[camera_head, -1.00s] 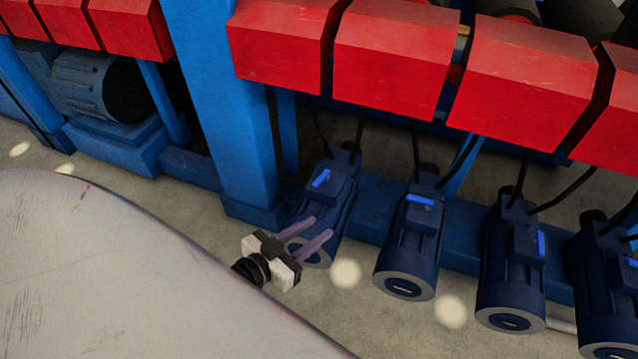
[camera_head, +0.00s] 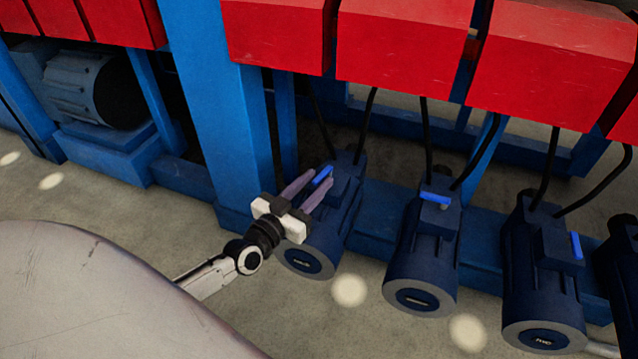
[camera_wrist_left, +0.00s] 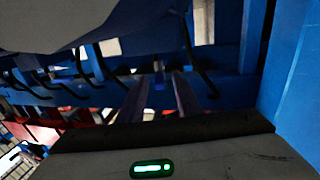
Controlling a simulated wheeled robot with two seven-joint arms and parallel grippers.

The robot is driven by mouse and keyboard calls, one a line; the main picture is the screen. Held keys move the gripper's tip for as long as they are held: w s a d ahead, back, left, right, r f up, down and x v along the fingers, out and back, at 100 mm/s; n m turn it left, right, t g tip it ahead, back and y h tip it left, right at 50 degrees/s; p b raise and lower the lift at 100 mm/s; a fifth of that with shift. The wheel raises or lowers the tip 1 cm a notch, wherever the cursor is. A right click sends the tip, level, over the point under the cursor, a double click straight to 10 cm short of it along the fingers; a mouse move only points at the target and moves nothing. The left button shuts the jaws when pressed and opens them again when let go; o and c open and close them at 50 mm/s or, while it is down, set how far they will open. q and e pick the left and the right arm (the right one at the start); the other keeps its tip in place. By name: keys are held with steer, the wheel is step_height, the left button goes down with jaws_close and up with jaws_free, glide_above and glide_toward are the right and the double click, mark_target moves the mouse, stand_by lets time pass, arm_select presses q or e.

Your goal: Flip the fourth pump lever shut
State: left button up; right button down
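Dark blue pumps stand in a row, each with a bright blue lever. My left gripper (camera_head: 318,180) is open at the leftmost pump (camera_head: 325,228), with its two fingers apart on either side of that pump's lever (camera_head: 323,174). That lever lies along the pump; contact with the fingers cannot be told. The second pump's lever (camera_head: 435,198) lies crosswise, and the third's (camera_head: 576,245) lies lengthwise. A further pump (camera_head: 622,255) is cut off at the right edge, its lever out of view. In the left wrist view the fingers (camera_wrist_left: 160,80) are apart. My right gripper is not in view.
Red boxes (camera_head: 408,50) overhang the pumps. A blue post (camera_head: 220,110) stands just left of the leftmost pump. Black cables (camera_head: 427,135) rise from the pumps. The grey floor (camera_head: 130,205) in front is open.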

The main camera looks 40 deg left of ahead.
arm_select(q)
steer(key=shift+w, duration=0.95)
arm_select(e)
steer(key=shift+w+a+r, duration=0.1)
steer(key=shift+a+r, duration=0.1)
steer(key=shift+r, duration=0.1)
arm_select(q)
steer(key=shift+c, duration=0.4)
